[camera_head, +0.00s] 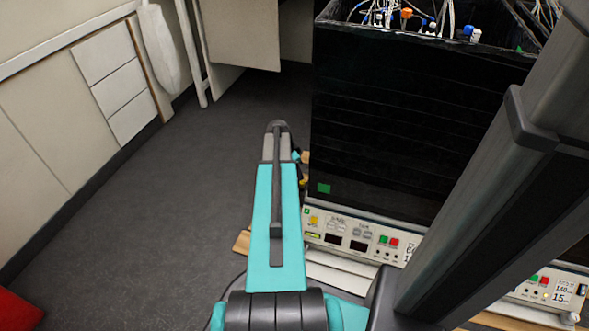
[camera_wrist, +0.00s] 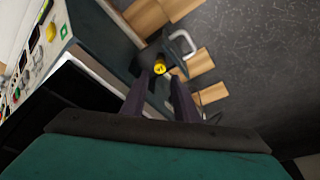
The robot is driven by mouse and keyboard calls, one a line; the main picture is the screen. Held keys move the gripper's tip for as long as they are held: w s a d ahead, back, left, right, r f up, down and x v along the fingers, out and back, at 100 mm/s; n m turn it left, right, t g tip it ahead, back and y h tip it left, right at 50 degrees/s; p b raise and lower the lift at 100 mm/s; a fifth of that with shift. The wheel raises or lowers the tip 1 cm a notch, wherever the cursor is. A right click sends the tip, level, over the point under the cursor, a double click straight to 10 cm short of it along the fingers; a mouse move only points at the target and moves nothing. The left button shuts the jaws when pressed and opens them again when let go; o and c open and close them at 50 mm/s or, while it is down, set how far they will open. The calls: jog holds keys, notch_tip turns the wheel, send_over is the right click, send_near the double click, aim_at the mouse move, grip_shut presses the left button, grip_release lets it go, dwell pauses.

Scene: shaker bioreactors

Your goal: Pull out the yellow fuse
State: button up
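The yellow fuse (camera_wrist: 159,69) shows in the wrist view as a small round yellow cap with a dark mark, on the dark side of the bioreactor unit. My gripper (camera_wrist: 161,79) is open, its two dark fingers apart. The fuse appears in the gap at the fingertips; I cannot tell whether it lies between them or just beyond. No finger clearly touches it. In the head view my arm hides the gripper. A small yellow spot (camera_head: 303,182) shows beside the arm there, too small to identify.
The unit's front panel (camera_head: 358,238) has displays, coloured buttons and a yellow knob (camera_wrist: 51,33). A grey handle-like loop (camera_wrist: 184,43) stands close beyond the fuse. Wooden boards (camera_wrist: 193,65) lie nearby. The black bioreactor box (camera_head: 395,130) stands right of my arm. Open floor (camera_head: 150,220) lies left.

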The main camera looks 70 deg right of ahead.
aim_at(302, 182)
jog(key=b+x, duration=0.2)
jog(key=x, duration=0.5)
jog(key=shift+f+b, duration=0.15)
jog(key=shift+b, duration=0.2)
grip_shut()
jog(key=shift+r+p, duration=1.2)
jog(key=shift+r, duration=0.2)
dwell(0.9)
jog(key=shift+r+p, duration=0.95)
jog(key=shift+r, duration=0.5)
